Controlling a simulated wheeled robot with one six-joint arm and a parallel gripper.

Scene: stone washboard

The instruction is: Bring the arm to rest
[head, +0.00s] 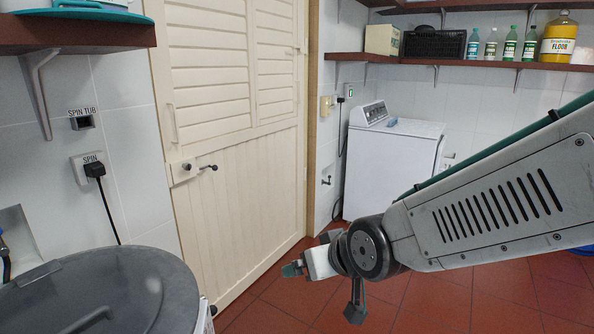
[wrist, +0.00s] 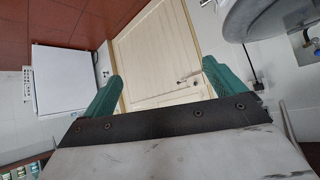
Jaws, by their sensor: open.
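My arm reaches in from the right side of the head view, with my gripper (head: 292,269) low in front of the cream door. In the wrist view my gripper (wrist: 160,88) shows two teal fingers spread wide apart. Nothing is between the fingers but the distant view of the door (wrist: 155,50). The gripper touches nothing that I can see. The arm is extended, with its long grey link sloping down to the wrist.
A cream door (head: 235,130) with a dark handle stands behind the gripper. A grey-lidded tub (head: 110,290) is at the lower left. A white washing machine (head: 395,165) stands at the back. Shelves (head: 460,62) hold bottles at the upper right. Red floor tiles (head: 430,300) look clear.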

